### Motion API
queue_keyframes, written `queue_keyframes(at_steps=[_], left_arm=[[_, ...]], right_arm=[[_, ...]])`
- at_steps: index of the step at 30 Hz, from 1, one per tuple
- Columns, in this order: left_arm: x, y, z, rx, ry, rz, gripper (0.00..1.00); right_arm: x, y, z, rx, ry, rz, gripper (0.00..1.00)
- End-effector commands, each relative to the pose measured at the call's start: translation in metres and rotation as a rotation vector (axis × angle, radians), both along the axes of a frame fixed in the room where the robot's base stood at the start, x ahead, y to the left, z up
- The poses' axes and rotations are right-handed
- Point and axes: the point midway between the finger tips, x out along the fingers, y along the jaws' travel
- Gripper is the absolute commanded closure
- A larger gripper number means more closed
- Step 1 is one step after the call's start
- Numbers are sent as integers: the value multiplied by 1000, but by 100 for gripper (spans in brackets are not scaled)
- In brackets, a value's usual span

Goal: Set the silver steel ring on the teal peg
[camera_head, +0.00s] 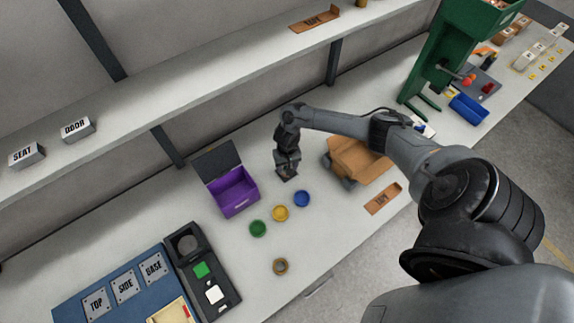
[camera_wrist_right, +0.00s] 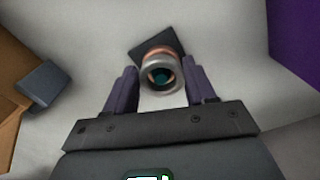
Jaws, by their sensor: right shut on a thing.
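My right gripper (camera_head: 287,168) points down over the table, and its fingers (camera_wrist_right: 161,88) are shut on the silver steel ring (camera_wrist_right: 158,88) in the right wrist view. The teal peg (camera_wrist_right: 160,75) shows through the ring's hole, so the ring is lined up over or around it; I cannot tell how far down it sits. A copper-coloured ring (camera_wrist_right: 158,53) shows just beyond the silver one, around the peg. The peg's dark square base (camera_wrist_right: 143,45) lies on the table, and its edge shows under the gripper in the head view (camera_head: 288,178). My left gripper is not in view.
Green (camera_head: 258,228), yellow (camera_head: 280,213) and blue (camera_head: 302,198) round pieces and a bronze ring (camera_head: 280,267) lie in front. An open purple box (camera_head: 233,196) stands left, a brown carton (camera_head: 358,158) right. A shelf (camera_head: 190,88) runs behind.

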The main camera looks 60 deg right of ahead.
Motion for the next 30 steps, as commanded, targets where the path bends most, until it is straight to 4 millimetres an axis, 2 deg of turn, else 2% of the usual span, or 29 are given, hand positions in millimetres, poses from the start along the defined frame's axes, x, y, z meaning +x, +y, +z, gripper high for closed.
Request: queue_keyframes(at_steps=[14, 30], left_arm=[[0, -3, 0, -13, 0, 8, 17], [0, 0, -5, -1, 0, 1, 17]], right_arm=[[0, 0, -1, -1, -1, -1, 81], [0, 0, -11, 0, -1, -1, 81]])
